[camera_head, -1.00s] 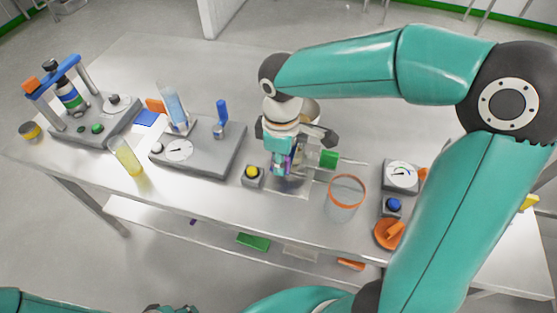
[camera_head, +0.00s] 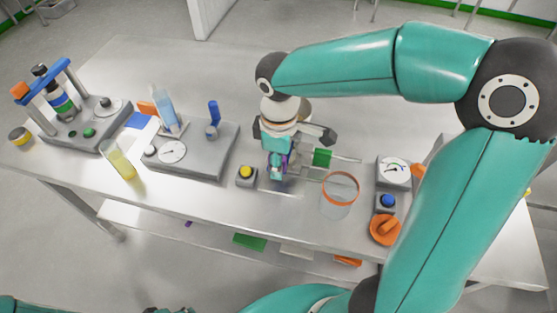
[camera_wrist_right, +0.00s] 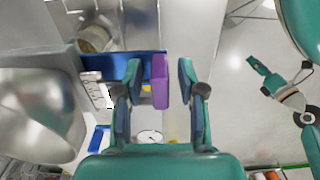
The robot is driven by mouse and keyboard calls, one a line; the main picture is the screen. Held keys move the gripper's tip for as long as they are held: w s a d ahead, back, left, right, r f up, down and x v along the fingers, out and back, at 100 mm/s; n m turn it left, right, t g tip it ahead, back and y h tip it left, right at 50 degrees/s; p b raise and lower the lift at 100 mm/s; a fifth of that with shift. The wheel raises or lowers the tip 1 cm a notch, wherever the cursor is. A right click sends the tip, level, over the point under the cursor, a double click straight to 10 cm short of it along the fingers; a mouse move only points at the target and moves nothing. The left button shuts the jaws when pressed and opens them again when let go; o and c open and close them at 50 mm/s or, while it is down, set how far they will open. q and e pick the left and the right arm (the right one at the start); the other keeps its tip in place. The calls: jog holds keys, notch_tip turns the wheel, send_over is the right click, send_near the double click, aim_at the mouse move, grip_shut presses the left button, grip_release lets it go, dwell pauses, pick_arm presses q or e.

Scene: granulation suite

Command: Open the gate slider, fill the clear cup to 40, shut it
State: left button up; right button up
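My right gripper (camera_head: 278,170) points down over the middle of the table. In the right wrist view its two fingers (camera_wrist_right: 158,100) are apart, one on each side of an upright purple tab (camera_wrist_right: 159,80). Narrow gaps show beside the tab, so it is not gripped. The tab stands at the end of a blue bar (camera_wrist_right: 128,64), which I take to be the gate slider. A clear cup with an orange rim (camera_head: 341,187) stands to the right of the gripper and looks empty. My left gripper (camera_head: 170,309) is barely visible at the bottom edge; its fingers cannot be made out.
A yellow button (camera_head: 246,172) is left of the gripper and a green block (camera_head: 322,158) right of it. A dial (camera_head: 394,170), blue button (camera_head: 387,202) and orange knob (camera_head: 385,230) stand at the right. A shiny metal vessel (camera_wrist_right: 38,115) is close beside the right fingers.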

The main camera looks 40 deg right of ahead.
jog(key=shift+r+p, duration=2.8)
jog(key=shift+r, duration=0.7)
pick_arm(q)
notch_tip(320, 180, up, 6)
jog(key=shift+f, duration=0.15)
jog(key=shift+s, duration=0.1)
pick_arm(e)
jog(key=shift+a+f, duration=0.1)
jog(key=shift+f, duration=0.05)
